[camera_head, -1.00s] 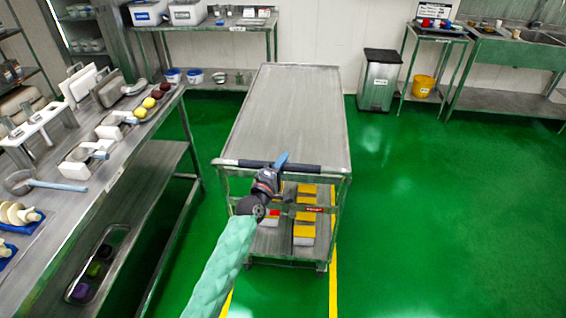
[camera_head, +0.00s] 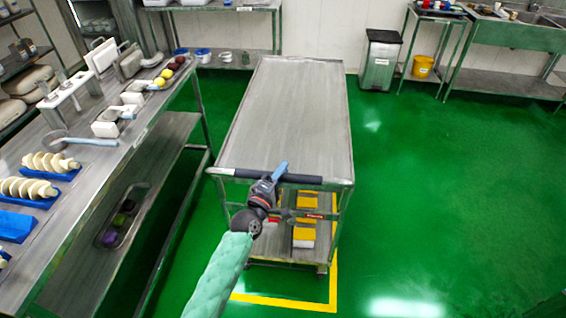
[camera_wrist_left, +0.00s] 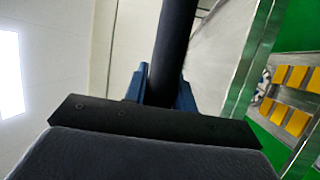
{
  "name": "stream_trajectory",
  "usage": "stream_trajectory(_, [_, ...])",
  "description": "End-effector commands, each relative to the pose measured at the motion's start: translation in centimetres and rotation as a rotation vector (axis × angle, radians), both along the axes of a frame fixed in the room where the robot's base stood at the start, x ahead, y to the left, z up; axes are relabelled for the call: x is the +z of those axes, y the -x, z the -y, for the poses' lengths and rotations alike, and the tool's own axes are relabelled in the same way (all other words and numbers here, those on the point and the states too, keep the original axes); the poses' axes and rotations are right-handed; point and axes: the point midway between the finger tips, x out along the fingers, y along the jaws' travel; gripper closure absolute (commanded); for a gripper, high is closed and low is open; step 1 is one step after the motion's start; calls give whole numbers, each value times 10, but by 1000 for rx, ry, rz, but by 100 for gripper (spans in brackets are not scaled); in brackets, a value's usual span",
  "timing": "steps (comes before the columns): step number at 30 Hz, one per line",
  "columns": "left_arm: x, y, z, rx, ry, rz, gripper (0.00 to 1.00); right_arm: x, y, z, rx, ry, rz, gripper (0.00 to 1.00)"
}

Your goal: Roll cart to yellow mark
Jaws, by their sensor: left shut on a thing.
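The steel cart (camera_head: 288,115) stands on the green floor in the middle of the head view, its bare top shelf facing up. Its dark push handle (camera_head: 303,179) runs along the near end. My left gripper (camera_head: 279,172) is shut on this handle; the left wrist view shows the dark bar (camera_wrist_left: 173,50) between the blue fingers. The yellow mark (camera_head: 285,300) is a line on the floor at the near end of the cart, with corners showing; the cart hides the rest. My right gripper is not in view.
Yellow-and-white boxes (camera_head: 304,230) sit on the cart's lower shelf. A long steel table (camera_head: 105,165) with tools and food stands at the left. A bin (camera_head: 380,60) and a sink bench (camera_head: 510,50) stand at the back right. Open floor lies right of the cart.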

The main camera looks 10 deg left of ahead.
Motion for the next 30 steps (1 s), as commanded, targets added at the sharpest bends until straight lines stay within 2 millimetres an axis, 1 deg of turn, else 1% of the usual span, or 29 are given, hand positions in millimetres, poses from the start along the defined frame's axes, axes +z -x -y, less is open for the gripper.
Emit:
stream_trajectory(1, [1,7,0,0,0,-1,100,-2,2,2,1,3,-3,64])
stream_trajectory(6, [1,26,0,0,-1,-1,100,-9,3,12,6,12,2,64])
stream_trajectory(13, [1,36,0,1,0,1,100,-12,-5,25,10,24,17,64])
stream_trajectory(17, [1,38,0,1,0,1,100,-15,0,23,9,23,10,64])
stream_trajectory(24, [1,37,0,1,0,1,100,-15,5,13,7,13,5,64])
stream_trajectory(25, [1,37,0,1,0,1,70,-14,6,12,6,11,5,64])
stream_trajectory(27, [1,37,0,1,0,1,56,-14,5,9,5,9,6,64])
stream_trajectory(28, [1,37,0,1,0,1,52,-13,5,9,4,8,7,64])
stream_trajectory(30, [1,37,0,1,0,1,52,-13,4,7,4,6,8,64])
